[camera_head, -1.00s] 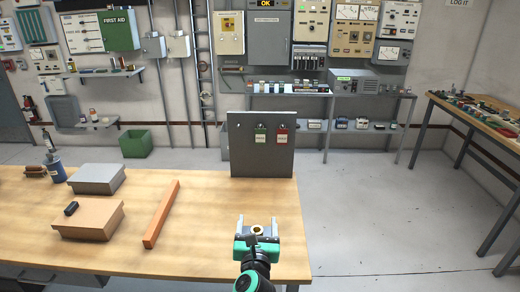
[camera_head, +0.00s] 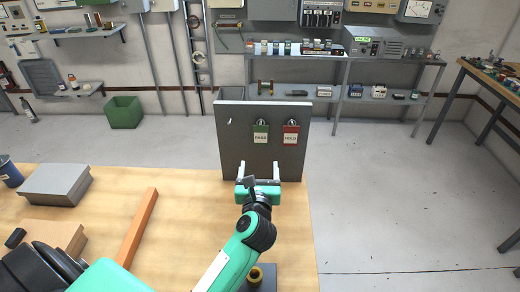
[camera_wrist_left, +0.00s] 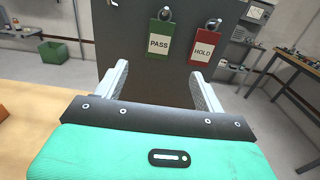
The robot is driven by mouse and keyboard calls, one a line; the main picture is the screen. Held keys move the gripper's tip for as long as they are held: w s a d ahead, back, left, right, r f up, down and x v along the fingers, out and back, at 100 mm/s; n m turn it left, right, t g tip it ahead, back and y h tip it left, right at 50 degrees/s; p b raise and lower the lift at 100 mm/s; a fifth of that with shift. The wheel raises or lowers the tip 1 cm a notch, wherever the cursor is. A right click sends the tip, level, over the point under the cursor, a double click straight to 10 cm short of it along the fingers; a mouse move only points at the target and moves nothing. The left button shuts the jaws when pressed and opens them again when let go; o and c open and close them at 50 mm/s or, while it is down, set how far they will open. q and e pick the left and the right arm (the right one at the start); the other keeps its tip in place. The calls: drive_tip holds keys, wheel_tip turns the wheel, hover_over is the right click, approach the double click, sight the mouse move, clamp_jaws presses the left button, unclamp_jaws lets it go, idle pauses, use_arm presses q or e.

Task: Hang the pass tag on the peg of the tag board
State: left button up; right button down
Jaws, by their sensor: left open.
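The tag board (camera_head: 238,155) is a grey upright panel at the far edge of the wooden table. The green pass tag (camera_head: 261,133) hangs by a ring at the board's upper middle; it also shows in the left wrist view (camera_wrist_left: 160,42). A red hold tag (camera_head: 291,134) hangs to its right. A small bare peg (camera_head: 229,121) sticks out at the board's upper left. My left gripper (camera_head: 258,170) is open and empty in front of the board, below the pass tag, its fingers pointing at the board. My right gripper is out of view.
A dark block with a brass ring (camera_head: 255,273) sits near the front right of the table, partly behind my left arm. An orange bar (camera_head: 138,228) and a grey box (camera_head: 55,184) lie to the left. Open floor lies right of the table.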

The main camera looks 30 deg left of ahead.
sight(261, 134)
use_arm(q)
drive_tip(key=p+x, duration=0.1)
drive_tip(key=x, duration=0.5)
drive_tip(key=p+x, duration=0.2)
drive_tip(key=x, duration=0.4)
drive_tip(key=shift+w+a+r, duration=0.1)
drive_tip(key=shift+w+r, duration=0.1)
drive_tip(key=shift+w, duration=0.1)
drive_tip(key=shift+x, duration=0.8)
drive_tip(key=shift+f, duration=0.1)
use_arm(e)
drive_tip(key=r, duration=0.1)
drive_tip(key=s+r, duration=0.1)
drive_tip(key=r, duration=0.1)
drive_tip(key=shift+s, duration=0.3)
use_arm(q)
drive_tip(key=shift+s, duration=0.1)
drive_tip(key=c, duration=1.1)
drive_tip(key=shift+o, duration=0.2)
drive_tip(key=shift+r+p, duration=0.2)
drive_tip(key=shift+p, duration=0.2)
drive_tip(key=shift+s, duration=0.1)
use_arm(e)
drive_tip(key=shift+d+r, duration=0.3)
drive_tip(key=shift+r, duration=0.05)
